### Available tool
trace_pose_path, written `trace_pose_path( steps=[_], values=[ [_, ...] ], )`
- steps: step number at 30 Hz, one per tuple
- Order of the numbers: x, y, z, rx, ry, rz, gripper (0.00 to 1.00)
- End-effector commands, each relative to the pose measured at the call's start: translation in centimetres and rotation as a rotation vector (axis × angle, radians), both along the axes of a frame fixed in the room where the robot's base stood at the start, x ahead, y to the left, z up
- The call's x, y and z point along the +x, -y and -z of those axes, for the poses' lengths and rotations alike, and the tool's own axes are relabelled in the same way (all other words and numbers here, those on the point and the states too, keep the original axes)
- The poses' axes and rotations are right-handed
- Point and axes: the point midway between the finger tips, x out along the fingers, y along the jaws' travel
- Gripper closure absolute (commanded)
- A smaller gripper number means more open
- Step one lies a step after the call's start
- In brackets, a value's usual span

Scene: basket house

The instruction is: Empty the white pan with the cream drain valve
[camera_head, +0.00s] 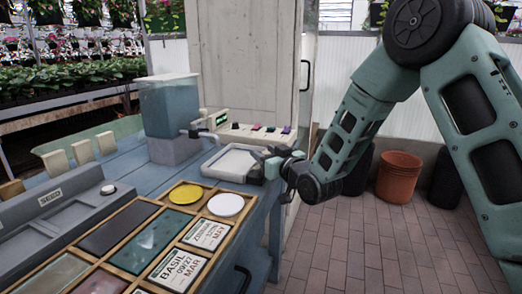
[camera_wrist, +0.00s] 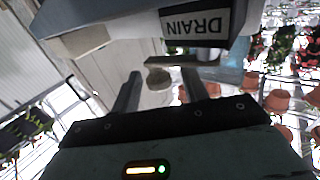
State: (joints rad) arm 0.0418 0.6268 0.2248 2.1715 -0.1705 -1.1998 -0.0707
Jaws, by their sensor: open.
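The white pan (camera_head: 232,164) is a shallow square tray at the right end of the blue-grey table. My gripper (camera_head: 271,162) is at the pan's right edge, with its fingers open. In the wrist view, a DRAIN label (camera_wrist: 197,25) is on a pale body beyond the fingertips. A small beige piece (camera_wrist: 158,77) shows between my two open fingers (camera_wrist: 163,88); it may be part of the cream drain valve. I cannot tell whether the fingers touch it. In the head view, the valve cannot be made out behind my gripper.
A wooden tray (camera_head: 160,232) with seed labels and a yellow disc (camera_head: 186,193) is in front. An orange pot (camera_head: 398,177) stands on the floor.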

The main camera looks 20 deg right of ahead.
Motion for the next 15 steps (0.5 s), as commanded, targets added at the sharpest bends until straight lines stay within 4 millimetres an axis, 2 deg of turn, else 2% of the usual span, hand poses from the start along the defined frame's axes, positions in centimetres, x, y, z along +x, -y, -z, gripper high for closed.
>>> trace_pose_path(
  steps=[6,7,11,12,15],
  values=[
    [-0.02,0.01,0.01,0.0,0.0,0.0,0.56],
    [-0.02,0.01,0.01,0.0,0.0,0.0,0.59],
    [-0.01,0.0,0.01,0.0,0.0,0.0,0.95],
    [-0.01,0.0,0.01,0.0,0.0,0.0,0.99],
    [0.0,0.0,0.02,0.0,0.0,-0.002,0.99]
  ],
)
